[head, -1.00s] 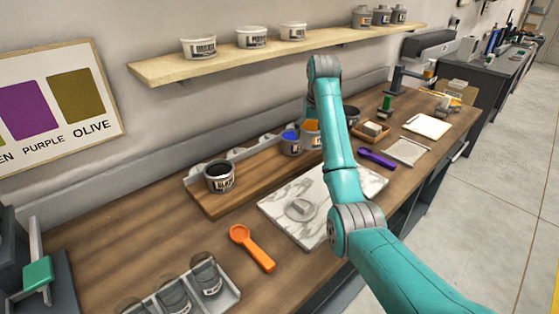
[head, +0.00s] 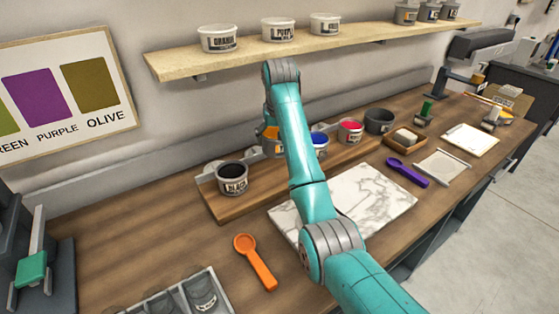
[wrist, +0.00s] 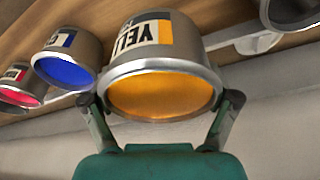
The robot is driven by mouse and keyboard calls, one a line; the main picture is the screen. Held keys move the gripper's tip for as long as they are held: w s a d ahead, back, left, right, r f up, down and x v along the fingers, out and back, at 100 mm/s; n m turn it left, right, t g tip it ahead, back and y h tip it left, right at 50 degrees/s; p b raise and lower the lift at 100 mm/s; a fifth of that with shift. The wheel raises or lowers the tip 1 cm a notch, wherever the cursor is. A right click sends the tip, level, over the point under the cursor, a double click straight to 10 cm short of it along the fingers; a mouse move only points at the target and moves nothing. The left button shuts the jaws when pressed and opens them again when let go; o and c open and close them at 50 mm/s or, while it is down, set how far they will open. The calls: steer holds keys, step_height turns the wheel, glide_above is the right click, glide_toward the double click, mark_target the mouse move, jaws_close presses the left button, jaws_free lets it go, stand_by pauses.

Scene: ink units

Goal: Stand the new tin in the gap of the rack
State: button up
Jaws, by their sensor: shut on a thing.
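The yellow tin (wrist: 155,50), a grey tin with a yellow label and yellow ink, fills the middle of the wrist view. My gripper (wrist: 160,102) is shut on it, one finger on each side. In the head view the yellow tin (head: 268,136) shows partly behind my arm. It appears slightly above the wooden rack (head: 213,199), near the gap between the black tin (head: 232,180) and the blue tin (head: 321,143); its underside contact is hidden. A red tin (head: 350,130) stands right of the blue tin. My gripper is hidden in the head view.
A marble slab (head: 375,195) lies in front of the rack, with an orange scoop (head: 254,260) and a purple scoop (head: 407,172) on either side. A dark grey pot (head: 380,121) stands beyond the red tin. A shelf (head: 185,67) with tins hangs above the rack.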

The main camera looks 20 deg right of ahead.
steer(key=shift+f, duration=3.7)
steer(key=o, duration=1.4)
steer(key=shift+f, duration=0.2)
steer(key=shift+r, duration=0.1)
